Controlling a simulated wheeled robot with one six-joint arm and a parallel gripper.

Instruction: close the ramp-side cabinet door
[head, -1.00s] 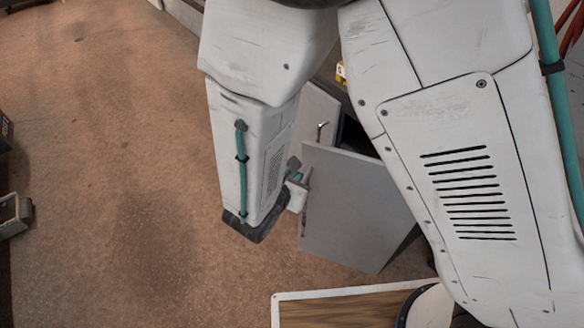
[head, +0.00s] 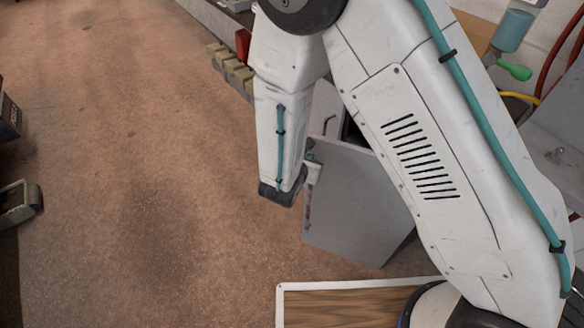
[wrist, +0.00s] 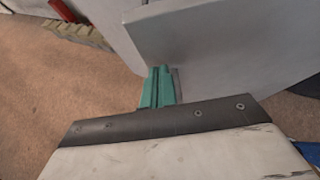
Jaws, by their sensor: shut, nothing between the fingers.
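The grey cabinet door (head: 362,205) stands swung open in the head view, with a bar handle along its left edge. A dark gap shows behind its top edge. Another light grey panel with a handle (head: 328,124) stands behind it, partly covered by my arm. My gripper (head: 312,172) is at the door's upper left edge, mostly hidden by my forearm. In the wrist view, my gripper's teal fingers (wrist: 158,84) are together and empty, close to the grey door (wrist: 215,45). I cannot tell whether they touch it.
A wood-topped board with a white rim (head: 350,288) lies low in front of the door. Tan blocks (head: 230,70) and a red item (head: 243,45) stand behind my arm. A dark box (head: 8,118) and a grey frame (head: 18,203) are at the left. The brown floor between is clear.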

